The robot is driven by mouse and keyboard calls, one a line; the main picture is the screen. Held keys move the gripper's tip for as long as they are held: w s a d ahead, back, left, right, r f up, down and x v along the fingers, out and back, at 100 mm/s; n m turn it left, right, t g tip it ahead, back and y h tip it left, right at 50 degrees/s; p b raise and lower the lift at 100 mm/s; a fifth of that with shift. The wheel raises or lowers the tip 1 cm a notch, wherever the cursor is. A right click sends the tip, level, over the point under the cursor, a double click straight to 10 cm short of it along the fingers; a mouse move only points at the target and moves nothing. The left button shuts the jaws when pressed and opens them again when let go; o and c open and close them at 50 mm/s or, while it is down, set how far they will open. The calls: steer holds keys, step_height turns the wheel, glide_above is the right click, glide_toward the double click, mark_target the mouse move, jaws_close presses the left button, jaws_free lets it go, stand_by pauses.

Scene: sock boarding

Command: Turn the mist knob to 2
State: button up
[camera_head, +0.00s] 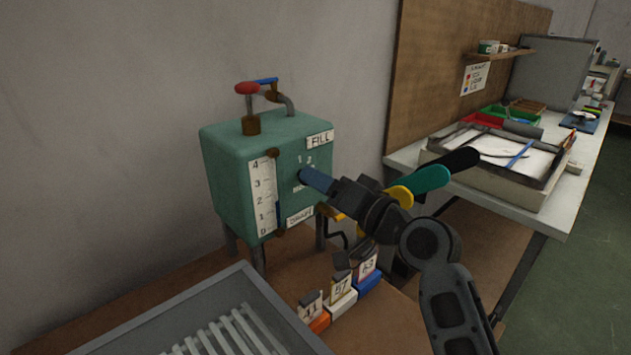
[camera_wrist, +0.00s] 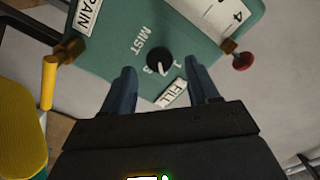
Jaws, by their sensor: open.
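The mist knob (camera_wrist: 157,59) is a round black dial on the front of a green box (camera_head: 225,165). The wrist view shows it below the word MIST, upside down there, with small white numerals beside it. A white mark lies at its lower edge; I cannot tell whether it is a pointer or a numeral. In the head view the knob is mostly hidden by my gripper (camera_head: 308,177). In the wrist view my gripper (camera_wrist: 161,68) is open, its two blue fingers on either side of the knob, with gaps visible and no clear contact.
The box has a FILL label (camera_head: 320,139), a DRAIN label (camera_head: 299,217), a level gauge (camera_head: 262,195) and a red-handled valve (camera_head: 247,88) on top. Colored boards (camera_head: 430,180) stand close behind my wrist. A grey slatted tray (camera_head: 165,335) lies in front.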

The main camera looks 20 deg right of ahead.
steer(key=v, duration=0.5)
steer(key=shift+b, duration=0.3)
